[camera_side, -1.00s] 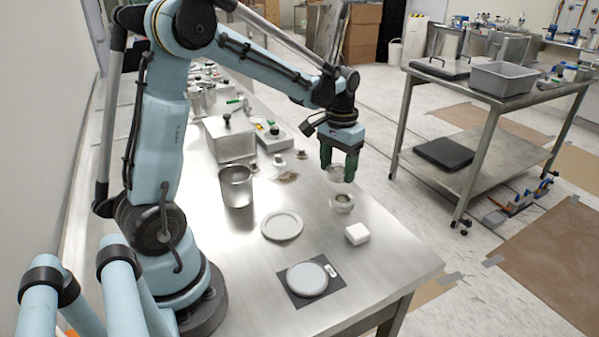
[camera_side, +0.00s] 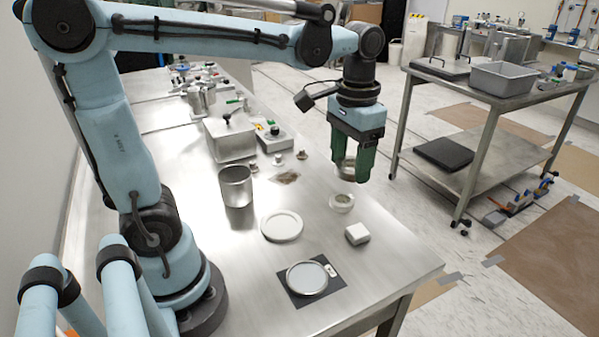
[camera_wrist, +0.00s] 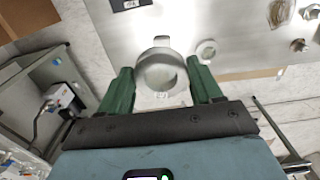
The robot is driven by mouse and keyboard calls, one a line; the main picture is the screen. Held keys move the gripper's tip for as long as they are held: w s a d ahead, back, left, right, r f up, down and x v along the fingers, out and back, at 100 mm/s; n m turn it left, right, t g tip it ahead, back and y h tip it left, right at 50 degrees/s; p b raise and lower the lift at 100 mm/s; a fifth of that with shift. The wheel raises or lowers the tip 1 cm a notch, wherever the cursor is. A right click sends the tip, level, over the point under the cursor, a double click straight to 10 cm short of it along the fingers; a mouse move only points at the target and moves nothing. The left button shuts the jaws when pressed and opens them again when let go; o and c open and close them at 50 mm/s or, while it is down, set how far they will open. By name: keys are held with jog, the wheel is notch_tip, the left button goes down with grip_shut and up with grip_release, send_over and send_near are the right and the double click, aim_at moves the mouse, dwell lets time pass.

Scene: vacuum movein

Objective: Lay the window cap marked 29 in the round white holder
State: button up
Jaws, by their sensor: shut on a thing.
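My gripper (camera_side: 348,175) is shut on a round pale window cap (camera_side: 347,166), held in the air above the table. In the wrist view the cap (camera_wrist: 142,76) shows as a ring with a grey middle between my two green fingers (camera_wrist: 162,92); faint marks on its near edge are too small to read surely. The round white holder (camera_side: 281,238), a shallow rimmed dish, lies empty on the table, left of and nearer the side camera than my gripper. I cannot see the holder clearly in the wrist view.
A small cream ring (camera_side: 341,202) stands below my gripper, with a white block (camera_side: 357,234) nearby. A grey disc (camera_side: 307,278) lies on a dark mat (camera_side: 292,291) with a label.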

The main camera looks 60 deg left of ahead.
jog(key=s+d+f+n, duration=0.15)
jog(key=s+f, duration=0.25)
jog(key=s, duration=0.6)
send_over(280, 227)
jog(key=shift+n, duration=0.25)
notch_tip(280, 227, down, 8)
jog(key=shift+a+f, duration=0.1)
jog(key=shift+f, duration=1.9)
jog(key=shift+f, duration=0.6)
jog(key=o, duration=1.1)
jog(key=shift+o, duration=0.5)
